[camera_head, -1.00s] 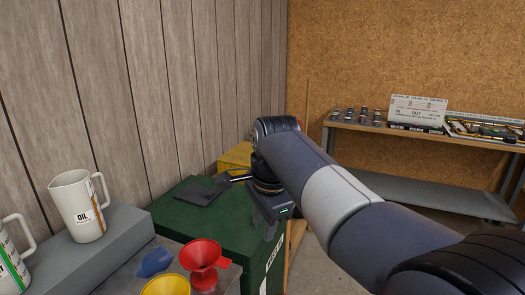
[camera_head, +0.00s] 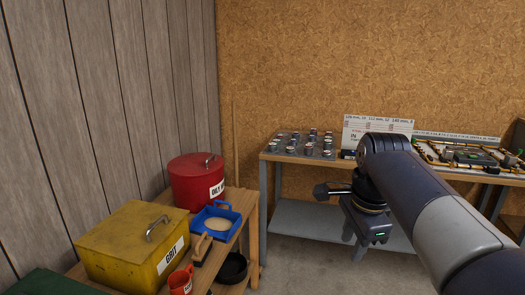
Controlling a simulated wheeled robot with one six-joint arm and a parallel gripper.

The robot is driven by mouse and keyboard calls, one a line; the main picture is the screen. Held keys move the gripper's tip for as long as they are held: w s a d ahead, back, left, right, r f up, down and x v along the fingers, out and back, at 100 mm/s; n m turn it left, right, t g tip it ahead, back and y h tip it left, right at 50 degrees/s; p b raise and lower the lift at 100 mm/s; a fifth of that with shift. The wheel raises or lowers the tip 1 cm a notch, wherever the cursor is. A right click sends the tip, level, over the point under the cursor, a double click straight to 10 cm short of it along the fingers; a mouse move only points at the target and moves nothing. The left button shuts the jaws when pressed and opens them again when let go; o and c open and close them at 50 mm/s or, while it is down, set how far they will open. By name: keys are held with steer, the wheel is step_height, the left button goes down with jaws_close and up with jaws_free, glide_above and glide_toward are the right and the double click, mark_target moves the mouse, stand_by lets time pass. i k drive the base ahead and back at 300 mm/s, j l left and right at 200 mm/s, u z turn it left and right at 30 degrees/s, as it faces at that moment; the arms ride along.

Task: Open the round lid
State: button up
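A round red can (camera_head: 192,190) with a label partly reading "OILY" stands on the wooden bench, left of centre. Its round red lid (camera_head: 190,164) lies flat on top and looks closed, with a metal handle (camera_head: 209,160) on its right part. My gripper (camera_head: 355,238) is to the right of the can and well apart from it, in front of the far shelf. Its fingers are hard to make out, and I cannot tell whether they are open.
A yellow box (camera_head: 120,250) labelled "GRIT" stands nearer on the left. A blue tray (camera_head: 217,222), a brush, a red cup (camera_head: 181,282) and a black pan (camera_head: 233,268) are beside it. A shelf (camera_head: 268,158) with several small jars stands behind. Open floor lies between bench and shelf.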

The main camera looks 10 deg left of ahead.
mark_target(198, 164)
steer(key=i, duration=1.65)
steer(key=i+u, duration=0.35)
steer(key=i+l+u, duration=0.1)
steer(key=i+u, duration=0.3)
steer(key=i+l+u, duration=0.35)
steer(key=i+j+u, duration=0.15)
steer(key=u, duration=0.2)
steer(key=i+u, duration=0.55)
steer(key=u, duration=0.2)
